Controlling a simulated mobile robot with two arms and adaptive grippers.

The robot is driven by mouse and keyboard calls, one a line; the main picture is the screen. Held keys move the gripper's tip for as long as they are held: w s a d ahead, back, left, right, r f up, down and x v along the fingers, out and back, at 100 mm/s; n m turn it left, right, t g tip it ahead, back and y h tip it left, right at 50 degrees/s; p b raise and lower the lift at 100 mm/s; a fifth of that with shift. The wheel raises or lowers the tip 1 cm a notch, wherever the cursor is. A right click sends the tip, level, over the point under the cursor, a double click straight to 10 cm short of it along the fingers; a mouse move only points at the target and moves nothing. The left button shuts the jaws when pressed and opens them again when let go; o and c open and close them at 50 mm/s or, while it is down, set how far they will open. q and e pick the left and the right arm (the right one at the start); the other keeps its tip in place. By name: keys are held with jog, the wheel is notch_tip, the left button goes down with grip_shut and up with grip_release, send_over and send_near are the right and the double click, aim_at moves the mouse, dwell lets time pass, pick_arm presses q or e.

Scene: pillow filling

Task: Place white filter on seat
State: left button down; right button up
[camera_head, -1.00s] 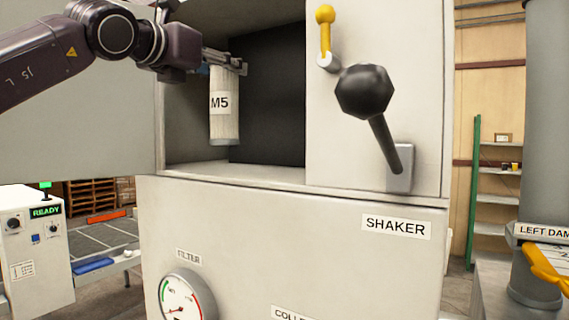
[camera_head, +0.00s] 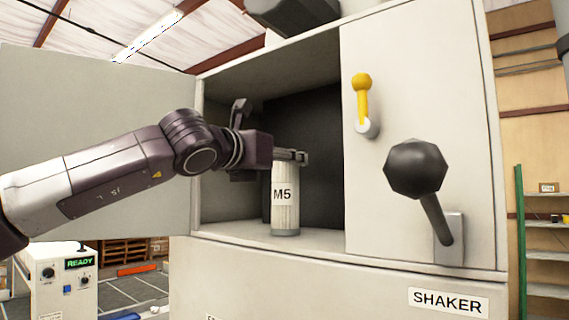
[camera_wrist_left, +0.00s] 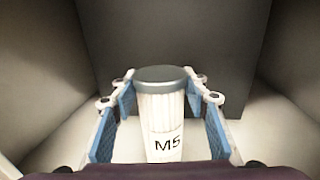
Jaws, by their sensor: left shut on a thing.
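The white filter (camera_head: 286,208) is a pleated cylinder marked M5 with grey end caps. It stands upright inside the open cabinet, its lower end at or just above the cabinet floor (camera_head: 325,240); I cannot tell if it touches. My left gripper (camera_head: 292,156) is shut on its upper part. In the left wrist view, the blue-padded fingers of the gripper (camera_wrist_left: 160,92) flank the filter (camera_wrist_left: 162,112), with its grey cap towards the back wall. No distinct seat shows; the spot under the filter is hidden. My right gripper is not in view.
The cabinet's open door (camera_head: 100,110) is at the left. A yellow handle (camera_head: 362,95) and a black-knobbed lever (camera_head: 415,170) stick out of the front panel at the right. The cabinet has side walls and a dark back wall (camera_wrist_left: 175,45) close around the gripper.

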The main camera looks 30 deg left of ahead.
pick_arm(q)
jog(key=shift+s+a, duration=0.1)
jog(key=shift+a, duration=0.05)
jog(key=c, duration=1.1)
grip_release()
jog(key=shift+f, duration=0.1)
jog(key=shift+c, duration=0.2)
jog(key=s+b, duration=0.5)
jog(key=s, duration=0.7)
jog(key=shift+d, duration=0.4)
